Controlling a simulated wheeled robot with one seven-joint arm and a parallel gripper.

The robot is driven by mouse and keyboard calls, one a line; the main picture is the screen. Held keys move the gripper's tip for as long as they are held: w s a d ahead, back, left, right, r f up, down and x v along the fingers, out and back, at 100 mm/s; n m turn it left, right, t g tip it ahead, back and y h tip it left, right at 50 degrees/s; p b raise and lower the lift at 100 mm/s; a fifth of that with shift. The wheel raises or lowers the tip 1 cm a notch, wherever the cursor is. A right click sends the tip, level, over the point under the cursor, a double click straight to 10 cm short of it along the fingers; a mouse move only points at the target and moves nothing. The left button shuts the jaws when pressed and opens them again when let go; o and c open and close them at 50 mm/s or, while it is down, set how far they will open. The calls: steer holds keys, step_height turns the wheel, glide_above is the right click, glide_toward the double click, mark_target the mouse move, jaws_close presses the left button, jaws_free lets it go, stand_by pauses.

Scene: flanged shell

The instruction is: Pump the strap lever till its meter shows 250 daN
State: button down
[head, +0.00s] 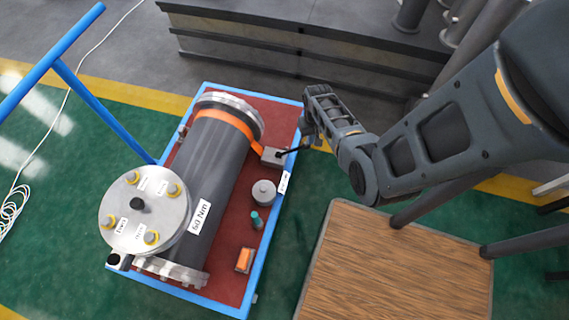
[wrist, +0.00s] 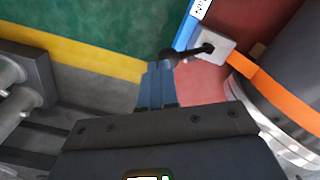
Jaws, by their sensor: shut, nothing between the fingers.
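The orange strap (head: 228,122) runs over the dark cylindrical shell and ends at a small grey ratchet block (head: 272,157) on the cart's right side. A short black lever (head: 290,151) sticks out from the block toward my gripper (head: 307,143). In the wrist view, the lever's round black knob (wrist: 169,56) is right at the tips of my gripper (wrist: 160,66). The fingers are shut with nothing between them; whether they touch the knob is unclear. A white label (head: 284,183) on the cart's edge is too small to read, and I cannot make out a meter value.
The shell (head: 212,165) lies on a red-bedded, blue-framed cart (head: 257,280) with a blue handle. A grey weight-like cylinder (head: 264,193), a teal-topped piece (head: 257,220) and an orange block (head: 244,260) sit beside it. A wooden-topped table (head: 395,265) stands at right.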

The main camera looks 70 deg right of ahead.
steer(key=shift+s+f+b, duration=0.85)
steer(key=shift+f+b, duration=3.1)
steer(key=shift+f, duration=0.6)
step_height(320, 180, up, 12)
steer(key=p, duration=1.1)
steer(key=shift+s+p, duration=0.35)
steer(key=shift+p, duration=0.05)
